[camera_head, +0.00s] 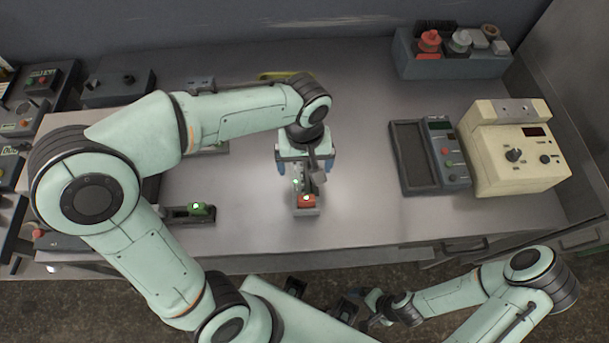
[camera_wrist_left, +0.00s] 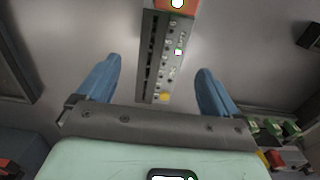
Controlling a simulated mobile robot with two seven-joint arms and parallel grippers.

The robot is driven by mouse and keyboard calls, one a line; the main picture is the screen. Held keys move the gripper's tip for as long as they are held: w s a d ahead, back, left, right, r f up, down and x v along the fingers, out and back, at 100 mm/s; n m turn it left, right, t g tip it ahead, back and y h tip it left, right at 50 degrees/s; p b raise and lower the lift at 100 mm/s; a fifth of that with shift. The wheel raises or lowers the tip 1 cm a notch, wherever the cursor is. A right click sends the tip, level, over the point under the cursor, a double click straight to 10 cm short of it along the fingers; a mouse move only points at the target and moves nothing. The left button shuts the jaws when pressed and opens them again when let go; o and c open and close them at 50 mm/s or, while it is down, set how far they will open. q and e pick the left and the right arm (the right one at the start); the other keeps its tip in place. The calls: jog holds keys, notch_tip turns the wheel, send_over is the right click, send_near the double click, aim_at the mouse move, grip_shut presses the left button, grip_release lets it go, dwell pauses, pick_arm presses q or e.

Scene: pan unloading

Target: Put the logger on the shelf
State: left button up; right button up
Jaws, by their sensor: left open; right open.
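A narrow grey module with a red block (camera_head: 307,201) at its near end, possibly the logger, lies on the bench. In the left wrist view this module (camera_wrist_left: 166,55) shows a row of terminals and a yellow spot. My left gripper (camera_head: 305,168) is above it, pointing down, its blue fingers open on either side; in the left wrist view the gripper (camera_wrist_left: 157,85) shows a gap beside each finger. My right gripper (camera_head: 378,305) is open, low in front of the bench, far from the module. I cannot pick out a shelf for certain.
Another small module with a green block (camera_head: 197,209) lies to the left. A dark tray (camera_head: 400,188), a handheld meter (camera_head: 447,155) and a cream instrument box (camera_head: 510,155) stand at the right. A grey-blue bin (camera_head: 455,67) is behind. The bench between is clear.

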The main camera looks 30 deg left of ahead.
aim_at(304, 174)
pick_arm(q)
jog(key=shift+a+f, duration=0.1)
jog(key=shift+f, duration=2.65)
jog(key=shift+w, duration=0.1)
jog(key=c, duration=1.3)
jog(key=shift+r, duration=0.1)
pick_arm(e)
jog(key=shift+f, duration=0.2)
pick_arm(q)
jog(key=shift+r, duration=0.1)
notch_tip(304, 174, up, 20)
jog(key=p, duration=0.2)
jog(key=shift+p, duration=0.35)
pick_arm(e)
jog(key=shift+w+r, duration=0.6)
jog(key=shift+r, duration=0.35)
jog(key=shift+w+r, duration=0.55)
jog(key=shift+r, duration=0.35)
